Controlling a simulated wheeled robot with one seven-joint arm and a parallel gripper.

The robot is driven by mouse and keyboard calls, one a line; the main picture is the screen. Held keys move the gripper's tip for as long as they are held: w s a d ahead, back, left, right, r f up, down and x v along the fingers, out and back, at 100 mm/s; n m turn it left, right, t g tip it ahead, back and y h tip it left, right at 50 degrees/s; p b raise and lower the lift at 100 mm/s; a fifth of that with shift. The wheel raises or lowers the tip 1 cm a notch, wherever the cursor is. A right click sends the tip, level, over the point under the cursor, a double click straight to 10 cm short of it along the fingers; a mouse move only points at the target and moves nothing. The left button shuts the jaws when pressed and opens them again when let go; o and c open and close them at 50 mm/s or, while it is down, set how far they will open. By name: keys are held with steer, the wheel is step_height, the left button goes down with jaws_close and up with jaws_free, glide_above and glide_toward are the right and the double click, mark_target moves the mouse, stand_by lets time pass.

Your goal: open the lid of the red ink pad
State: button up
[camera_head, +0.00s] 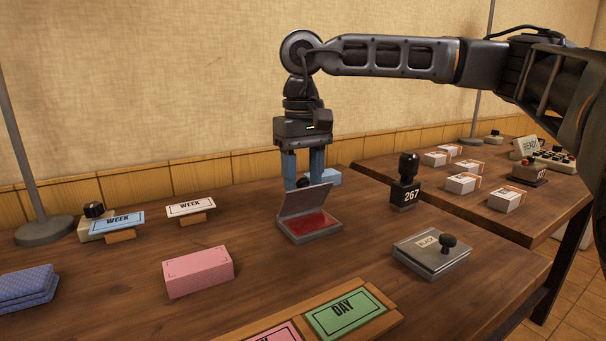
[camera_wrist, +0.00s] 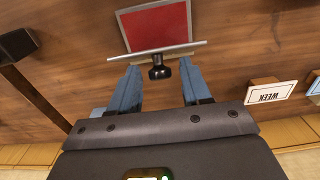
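The red ink pad (camera_head: 310,224) sits on the wooden table with its grey lid (camera_head: 305,200) raised and tilted back, showing the red pad inside. In the wrist view the red pad (camera_wrist: 154,27) lies beyond the lid (camera_wrist: 157,51), which is seen nearly edge-on. The lid's black knob (camera_wrist: 160,71) points toward my gripper. My gripper (camera_head: 303,182) is pointing down behind the lid, its blue fingers apart. In the wrist view my gripper (camera_wrist: 160,80) has a finger on each side of the knob, with gaps between, so it is not clamped.
A black ink pad (camera_head: 432,254) with a closed lid stands at the right. A black stamp marked 267 (camera_head: 405,185) stands behind it. A pink box (camera_head: 198,271) lies at the left, and a tray with a green DAY card (camera_head: 345,312) is in front.

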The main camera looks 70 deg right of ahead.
jaws_close()
steer(key=shift+w+r, duration=0.1)
steer(key=shift+w, duration=0.05)
stand_by(0.4)
steer(key=shift+w+d+f+g+y+p, duration=0.2)
steer(key=shift+w+d+g+y+p, duration=0.5)
steer(key=shift+g+p, duration=0.45)
steer(key=shift+w+d+f+g+y+p, duration=0.15)
steer(key=shift+w+d+g+y+p, duration=0.35)
steer(key=shift+w+g+y+p, duration=0.45)
steer(key=shift+s+g, duration=0.15)
steer(key=shift+g, duration=0.15)
steer(key=shift+o, duration=0.6)
jaws_free()
